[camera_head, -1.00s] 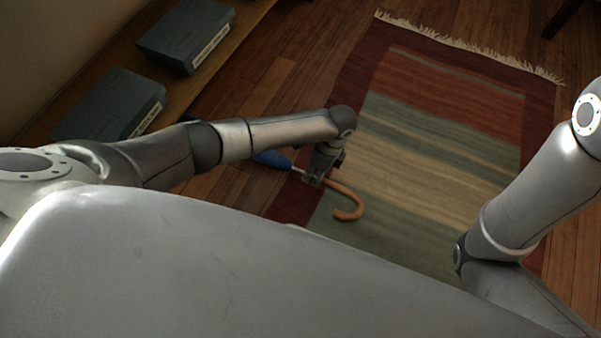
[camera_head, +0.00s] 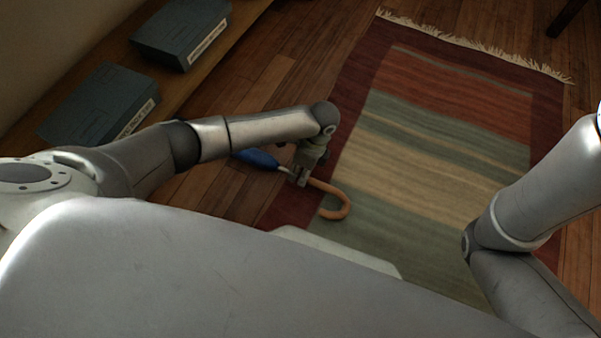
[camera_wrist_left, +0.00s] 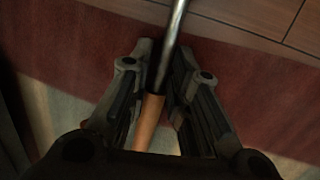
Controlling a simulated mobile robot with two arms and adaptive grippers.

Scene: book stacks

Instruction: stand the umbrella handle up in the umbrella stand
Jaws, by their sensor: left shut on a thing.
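The umbrella shows in the head view with an orange-brown hooked handle (camera_head: 344,207), a metal shaft and a blue folded canopy (camera_head: 256,158). My left gripper (camera_head: 301,177) is shut on it where the handle meets the shaft, and the umbrella lies roughly level. In the left wrist view the two fingers (camera_wrist_left: 158,95) flank the metal shaft (camera_wrist_left: 172,45) and the straight part of the brown handle (camera_wrist_left: 148,122). My left forearm hides part of the canopy. The umbrella stand is not in view. The right gripper is out of view; only my right arm shows.
A striped fringed rug (camera_head: 430,160) covers much of the wooden floor (camera_head: 275,85). Two dark grey boxes with labels, a nearer one (camera_head: 98,105) and a farther one (camera_head: 182,32), sit on a wooden shelf (camera_head: 165,85) at left. A dark leg (camera_head: 566,17) shows at upper right.

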